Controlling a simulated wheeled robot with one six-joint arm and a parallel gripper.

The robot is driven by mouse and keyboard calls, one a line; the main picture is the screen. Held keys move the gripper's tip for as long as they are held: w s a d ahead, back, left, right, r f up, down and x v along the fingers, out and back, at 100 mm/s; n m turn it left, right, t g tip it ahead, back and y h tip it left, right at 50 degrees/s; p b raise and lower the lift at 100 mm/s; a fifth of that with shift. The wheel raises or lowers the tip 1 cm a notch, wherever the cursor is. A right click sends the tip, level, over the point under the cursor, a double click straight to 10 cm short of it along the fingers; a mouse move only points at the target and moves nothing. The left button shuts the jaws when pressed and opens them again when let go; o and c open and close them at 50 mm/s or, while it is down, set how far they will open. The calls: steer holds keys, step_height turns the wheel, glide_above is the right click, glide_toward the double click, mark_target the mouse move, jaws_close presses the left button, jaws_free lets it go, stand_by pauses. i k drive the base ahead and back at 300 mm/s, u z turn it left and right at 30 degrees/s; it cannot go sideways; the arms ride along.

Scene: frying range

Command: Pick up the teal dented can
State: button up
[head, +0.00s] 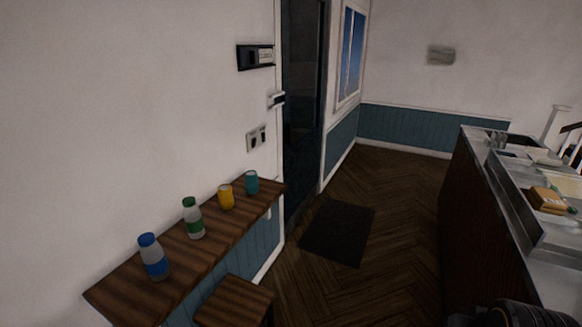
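The teal can (251,183) stands upright at the far end of a dark wooden wall shelf (128,284), close to the door frame. It is too small in the picture to make out a dent. A yellow can (226,197) stands just to its left and nearer, apart from it. My gripper is not in view.
A bottle with a green cap (193,218) and a bottle with a blue cap (153,257) stand nearer on the shelf. A wooden stool (234,302) is below its front edge. A dark mat (338,231) lies on open floor. A metal-topped counter (520,215) runs along the right.

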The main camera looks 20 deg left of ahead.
mark_target(251, 177)
steer(key=u, duration=0.1)
steer(key=i, duration=1.65)
steer(key=u, duration=1.1)
steer(key=i, duration=0.85)
steer(key=u, duration=1.35)
steer(key=i, duration=0.35)
steer(key=u, duration=0.3)
